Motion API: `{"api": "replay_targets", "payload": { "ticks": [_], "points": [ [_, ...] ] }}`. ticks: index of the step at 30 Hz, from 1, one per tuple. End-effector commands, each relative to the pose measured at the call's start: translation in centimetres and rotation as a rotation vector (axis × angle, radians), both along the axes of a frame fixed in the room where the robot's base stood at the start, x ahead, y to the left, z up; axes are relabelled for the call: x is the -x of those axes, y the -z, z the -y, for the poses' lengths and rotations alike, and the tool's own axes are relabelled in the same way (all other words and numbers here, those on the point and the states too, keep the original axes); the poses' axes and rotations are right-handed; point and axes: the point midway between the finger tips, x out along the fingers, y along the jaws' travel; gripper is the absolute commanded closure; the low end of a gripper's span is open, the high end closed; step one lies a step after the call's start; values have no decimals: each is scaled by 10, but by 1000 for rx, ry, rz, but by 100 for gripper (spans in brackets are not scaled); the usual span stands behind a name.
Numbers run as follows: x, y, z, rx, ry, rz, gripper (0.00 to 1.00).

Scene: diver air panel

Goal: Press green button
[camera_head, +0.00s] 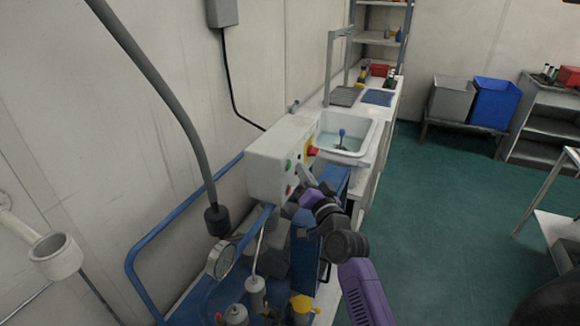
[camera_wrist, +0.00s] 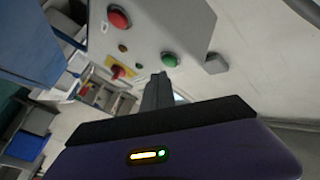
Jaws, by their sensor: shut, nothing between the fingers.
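The green button (camera_wrist: 170,59) sits on the pale face of the control box (camera_wrist: 170,25) in the wrist view. It also shows in the head view (camera_head: 288,165), near the left edge of that face. My gripper (camera_wrist: 160,76) is shut and empty. In the wrist view its tips appear just below and slightly left of the green button. In the head view my gripper (camera_head: 302,170) is in front of the box, right of the green button. I cannot tell how far the tips are from the panel; no contact is visible.
A red button (camera_wrist: 118,17) and a red knob on a yellow plate (camera_wrist: 118,71) share the panel. A pressure gauge (camera_head: 221,260) and blue rail (camera_head: 170,229) stand below left. A sink (camera_head: 348,135) lies beyond the box. The green floor (camera_head: 440,200) at right is open.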

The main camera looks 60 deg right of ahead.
Motion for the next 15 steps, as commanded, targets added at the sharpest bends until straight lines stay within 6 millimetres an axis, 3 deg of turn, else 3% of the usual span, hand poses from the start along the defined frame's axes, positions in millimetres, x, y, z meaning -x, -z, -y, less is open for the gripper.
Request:
{"api": "replay_targets", "payload": {
  "ticks": [15],
  "points": [
    [-9, -1, -1, 0, -1, 0, 100]
  ]
}}
